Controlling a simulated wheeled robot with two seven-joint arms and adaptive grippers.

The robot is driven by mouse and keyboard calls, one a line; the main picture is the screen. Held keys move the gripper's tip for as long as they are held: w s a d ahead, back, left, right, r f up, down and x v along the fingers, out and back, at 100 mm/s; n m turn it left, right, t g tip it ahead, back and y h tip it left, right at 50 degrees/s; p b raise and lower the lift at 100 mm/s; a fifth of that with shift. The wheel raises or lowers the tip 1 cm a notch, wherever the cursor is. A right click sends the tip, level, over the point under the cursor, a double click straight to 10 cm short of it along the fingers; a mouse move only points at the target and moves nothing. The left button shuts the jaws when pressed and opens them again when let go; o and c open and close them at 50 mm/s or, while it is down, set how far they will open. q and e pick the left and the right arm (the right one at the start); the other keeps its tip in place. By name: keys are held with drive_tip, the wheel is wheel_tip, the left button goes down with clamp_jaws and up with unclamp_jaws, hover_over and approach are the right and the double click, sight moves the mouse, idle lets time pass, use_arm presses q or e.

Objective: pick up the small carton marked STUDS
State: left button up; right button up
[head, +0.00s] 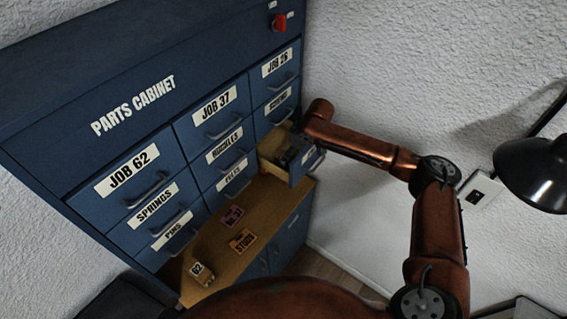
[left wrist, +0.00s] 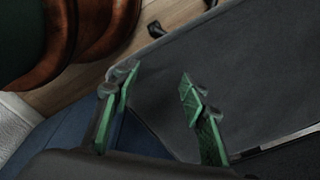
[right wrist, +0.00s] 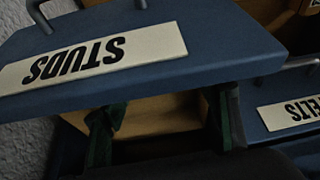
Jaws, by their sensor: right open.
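An orange, flat-looking piece marked STUDS (head: 242,240) lies on the cabinet's wooden ledge in the head view. A drawer (head: 303,168) at the right of the cabinet stands open. Its blue front, labelled STUDS (right wrist: 95,62), shows upside down in the right wrist view. My right gripper (right wrist: 168,112) is open, its fingers at the edge of that drawer front. A tan surface (right wrist: 165,108) shows between them; I cannot tell whether it is drawer wood or a carton. My left gripper (left wrist: 158,76) is open and empty, above a dark grey surface.
The blue parts cabinet (head: 70,93) has several closed, labelled drawers. On its ledge (head: 268,204) lie a purple piece (head: 232,215) marked JOB 37 and a small tan carton (head: 198,272) marked 62. A black lamp (head: 535,175) stands at the right.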

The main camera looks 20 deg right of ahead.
sight(279, 155)
use_arm(q)
wheel_tip(279, 155, down, 4)
drive_tip(key=b, duration=0.3)
use_arm(e)
drive_tip(key=x, duration=0.3)
drive_tip(key=shift+d+f, duration=0.1)
drive_tip(key=shift+d, duration=0.1)
use_arm(q)
drive_tip(key=shift+w+f+b, duration=0.1)
drive_tip(key=shift+f+b, duration=0.4)
drive_tip(key=shift+b, duration=0.1)
use_arm(e)
drive_tip(key=shift+w+a+f, duration=0.2)
drive_tip(key=shift+w+f, duration=0.05)
drive_tip(key=shift+f, duration=0.1)
use_arm(q)
drive_tip(key=shift+r, duration=0.1)
use_arm(e)
drive_tip(key=shift+r, duration=0.15)
drive_tip(key=c, duration=1.3)
use_arm(q)
drive_tip(key=shift+r, duration=0.15)
use_arm(e)
drive_tip(key=shift+r, duration=0.1)
